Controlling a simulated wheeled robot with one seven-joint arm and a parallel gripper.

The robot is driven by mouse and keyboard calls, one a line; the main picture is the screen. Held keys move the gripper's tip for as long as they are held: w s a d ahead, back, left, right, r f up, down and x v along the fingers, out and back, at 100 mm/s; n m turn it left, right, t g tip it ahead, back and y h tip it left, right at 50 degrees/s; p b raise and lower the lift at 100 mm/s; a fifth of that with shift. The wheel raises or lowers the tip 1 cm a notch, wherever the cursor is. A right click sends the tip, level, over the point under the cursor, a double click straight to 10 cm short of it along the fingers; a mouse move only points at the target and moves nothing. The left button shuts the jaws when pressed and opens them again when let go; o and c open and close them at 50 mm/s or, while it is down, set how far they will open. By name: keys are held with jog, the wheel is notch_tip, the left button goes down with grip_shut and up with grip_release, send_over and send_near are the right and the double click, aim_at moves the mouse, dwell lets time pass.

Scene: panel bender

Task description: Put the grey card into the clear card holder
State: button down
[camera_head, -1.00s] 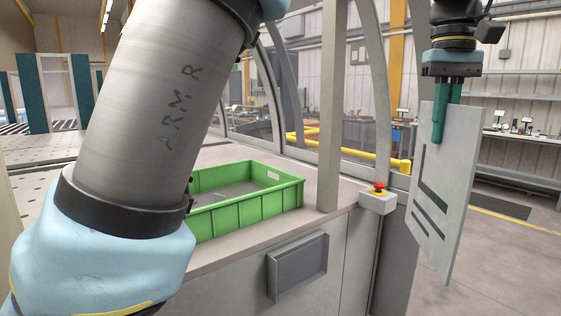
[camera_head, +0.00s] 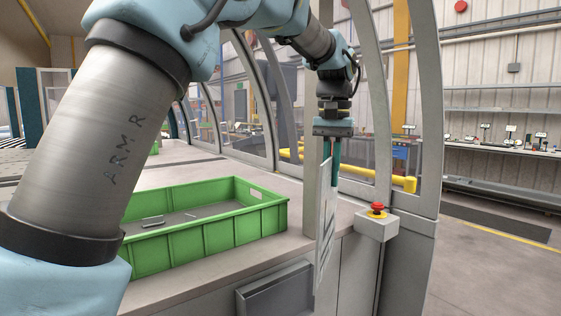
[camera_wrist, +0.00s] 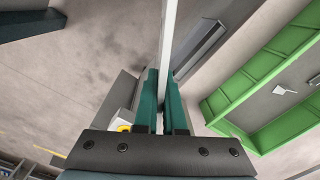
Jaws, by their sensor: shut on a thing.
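My gripper (camera_head: 333,178) is shut on the grey card (camera_head: 325,230), a thin, flat, light-grey sheet with slots cut in it. The card hangs upright below the teal fingers, nearly edge-on in the head view. In the wrist view its pale edge (camera_wrist: 168,45) runs up from between the fingers. A shallow grey framed pocket (camera_head: 275,290) on the counter's front face may be the clear card holder; I cannot tell if it is clear. It lies below and left of the card, and also shows in the wrist view (camera_wrist: 201,48). The two look apart.
A green crate (camera_head: 215,232) with small flat parts inside stands on the counter, left of the card. A red emergency-stop button (camera_head: 377,209) on a grey box (camera_head: 377,227) sits close to the card's right. A pillar and the curved machine frame (camera_head: 410,140) stand behind. Open floor lies right.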

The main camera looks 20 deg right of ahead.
jog(key=w+a+f+m+p, duration=0.2)
jog(key=w+a+m+p, duration=0.35)
jog(key=w, duration=0.65)
notch_tip(320, 180, down, 6)
jog(key=b, duration=0.5)
jog(key=shift+w+a+f+m, duration=0.25)
jog(key=shift+w+a+m, duration=0.05)
jog(key=shift+m, duration=0.15)
jog(key=shift+f, duration=0.15)
jog(key=shift+f+b, duration=4.35)
jog(key=shift+f, duration=4.45)
